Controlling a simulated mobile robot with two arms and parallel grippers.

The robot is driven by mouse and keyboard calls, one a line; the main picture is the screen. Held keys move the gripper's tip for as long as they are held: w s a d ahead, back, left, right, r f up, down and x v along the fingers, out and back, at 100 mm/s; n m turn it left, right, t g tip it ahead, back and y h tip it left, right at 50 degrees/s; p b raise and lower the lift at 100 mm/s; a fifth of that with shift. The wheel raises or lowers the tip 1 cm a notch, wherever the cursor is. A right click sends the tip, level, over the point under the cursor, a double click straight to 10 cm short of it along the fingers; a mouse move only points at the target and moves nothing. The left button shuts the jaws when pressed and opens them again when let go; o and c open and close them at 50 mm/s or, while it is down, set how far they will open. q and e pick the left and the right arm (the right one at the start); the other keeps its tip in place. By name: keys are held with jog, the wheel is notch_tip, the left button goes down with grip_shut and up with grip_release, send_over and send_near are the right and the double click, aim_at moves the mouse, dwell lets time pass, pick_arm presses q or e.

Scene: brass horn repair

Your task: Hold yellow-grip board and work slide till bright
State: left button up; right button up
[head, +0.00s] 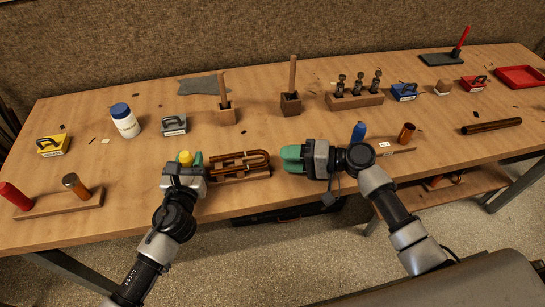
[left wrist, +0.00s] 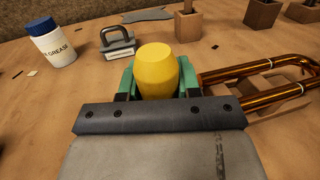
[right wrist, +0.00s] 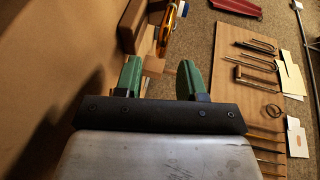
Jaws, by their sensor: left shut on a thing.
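The yellow grip (head: 185,157) stands at the left end of a wooden board (head: 226,179) near the table's front edge. My left gripper (head: 187,163) is shut on this grip, which also shows between its green fingers in the left wrist view (left wrist: 157,70). A U-shaped slide (head: 262,158) lies on the board, copper-brown with shiny streaks in the left wrist view (left wrist: 275,67). My right gripper (head: 284,160) is just right of the slide's curved end, apart from it. In the right wrist view its fingers (right wrist: 159,78) are apart with nothing clearly between them.
A grease jar (head: 124,121), a grey block (head: 173,125) and a yellow block (head: 53,145) stand at the left. Wooden holders (head: 291,104) and a tool rack (head: 355,100) stand behind. A blue bottle (head: 358,132) is close to my right gripper. A lower shelf (right wrist: 240,70) holds tools.

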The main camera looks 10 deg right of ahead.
jog(key=v, duration=0.6)
jog(key=shift+c, duration=0.2)
dwell(0.5)
jog(key=shift+d, duration=0.15)
jog(key=shift+c, duration=1.2)
jog(key=shift+w+d+r, duration=0.15)
jog(key=shift+w+d, duration=0.15)
jog(key=x, duration=1.2)
grip_shut()
